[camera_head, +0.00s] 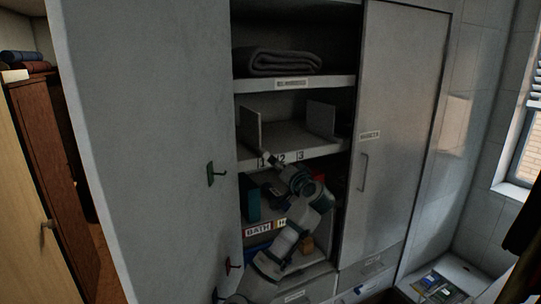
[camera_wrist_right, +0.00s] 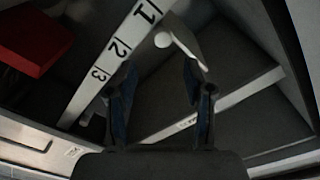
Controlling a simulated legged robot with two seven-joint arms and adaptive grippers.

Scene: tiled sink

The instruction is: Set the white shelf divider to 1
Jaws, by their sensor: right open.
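The white shelf divider (camera_head: 250,127) is an upright pale panel on the middle shelf, near the 1 at the left of the number strip (camera_head: 282,157). In the right wrist view a pale panel (camera_wrist_right: 190,45) and a round white knob (camera_wrist_right: 162,40) lie beside the 1 on the strip (camera_wrist_right: 119,50). My right gripper (camera_head: 270,159) is at the shelf's front edge. In the wrist view its fingers (camera_wrist_right: 160,66) are apart and empty, with the knob just beyond the tips. Contact cannot be told. My left gripper is not in view.
A second upright panel (camera_head: 321,118) stands right of the 3. A folded grey towel (camera_head: 283,62) lies on the shelf above. A teal box (camera_head: 252,200) is on the shelf below; a red box shows in the wrist view (camera_wrist_right: 32,38). The left cabinet door (camera_head: 150,130) stands open; the right door (camera_head: 390,140) is closed.

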